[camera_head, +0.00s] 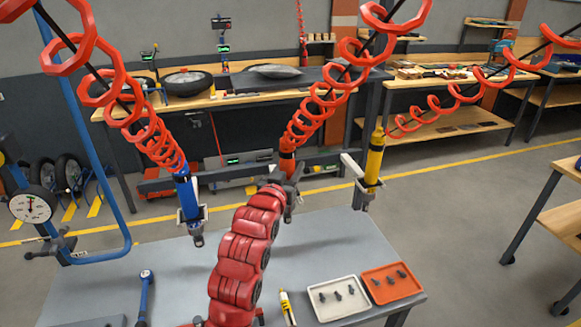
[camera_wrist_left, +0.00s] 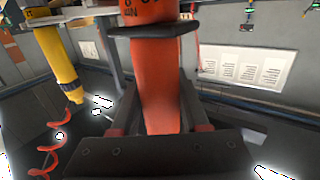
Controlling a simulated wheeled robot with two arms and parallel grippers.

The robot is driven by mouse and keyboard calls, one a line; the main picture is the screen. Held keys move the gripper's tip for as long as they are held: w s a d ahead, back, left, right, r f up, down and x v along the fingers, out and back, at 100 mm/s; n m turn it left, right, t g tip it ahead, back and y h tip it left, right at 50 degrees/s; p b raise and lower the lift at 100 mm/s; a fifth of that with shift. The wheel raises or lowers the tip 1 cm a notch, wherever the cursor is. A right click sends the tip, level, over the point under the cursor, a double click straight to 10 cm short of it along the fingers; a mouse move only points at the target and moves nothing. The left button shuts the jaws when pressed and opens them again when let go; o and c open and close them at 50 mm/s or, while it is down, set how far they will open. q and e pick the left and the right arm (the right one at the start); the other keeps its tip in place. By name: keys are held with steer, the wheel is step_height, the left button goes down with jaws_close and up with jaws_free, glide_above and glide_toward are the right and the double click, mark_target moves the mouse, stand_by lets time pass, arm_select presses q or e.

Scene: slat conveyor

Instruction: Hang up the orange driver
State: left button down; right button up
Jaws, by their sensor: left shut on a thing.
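The orange driver (camera_head: 287,160) is upright at the end of a red coiled hose, above the table's back edge. My left gripper (camera_head: 288,190) is shut around it; its jaws also show in the left wrist view (camera_wrist_left: 157,128), with the orange body (camera_wrist_left: 158,85) between them. A black collar-like piece (camera_wrist_left: 155,29) surrounds the driver in that view; I cannot tell whether it belongs to a holder. A blue driver (camera_head: 187,196) hangs in a holder on the left. A yellow driver (camera_head: 375,160) hangs in a holder on the right. My right gripper is not in view.
A white tray (camera_head: 325,316) and an orange tray (camera_head: 408,293) hold small dark screws at the table's front right. A blue-handled tool (camera_head: 144,298) and a small yellow item (camera_head: 287,307) lie on the table (camera_head: 330,240). Red coils hang overhead.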

arm_select(q)
steer(key=shift+f+b, duration=0.35)
steer(key=shift+f, duration=0.15)
steer(key=shift+b, duration=0.4)
stand_by(0.9)
steer(key=shift+f+b, duration=0.3)
stand_by(0.4)
steer(key=shift+c, duration=1.6)
jaws_free()
steer(key=shift+s, duration=0.1)
